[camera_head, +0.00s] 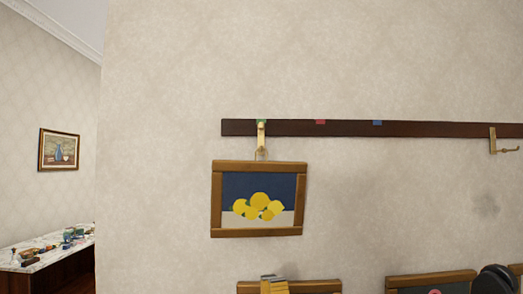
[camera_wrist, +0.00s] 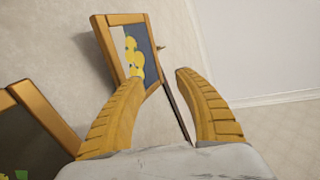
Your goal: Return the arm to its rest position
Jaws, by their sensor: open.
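My gripper (camera_wrist: 158,74) shows in the wrist view as two ridged yellow fingers spread apart, with nothing held between them. A wood-framed picture of lemons (camera_head: 259,199) hangs from a brass hook (camera_head: 261,136) on a dark wall rail (camera_head: 410,129) in the head view. The same lemon picture (camera_wrist: 134,50) is tilted in the wrist view, beyond the fingertips and apart from them as far as I can see. Most of my arm is out of view.
More framed pictures stand low in the head view, one at the centre (camera_head: 325,286) and one at right (camera_head: 430,281). An empty brass hook (camera_head: 493,140) is on the rail's right. A cluttered marble-topped counter (camera_head: 40,256) stands at left. The wall above the rail is bare.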

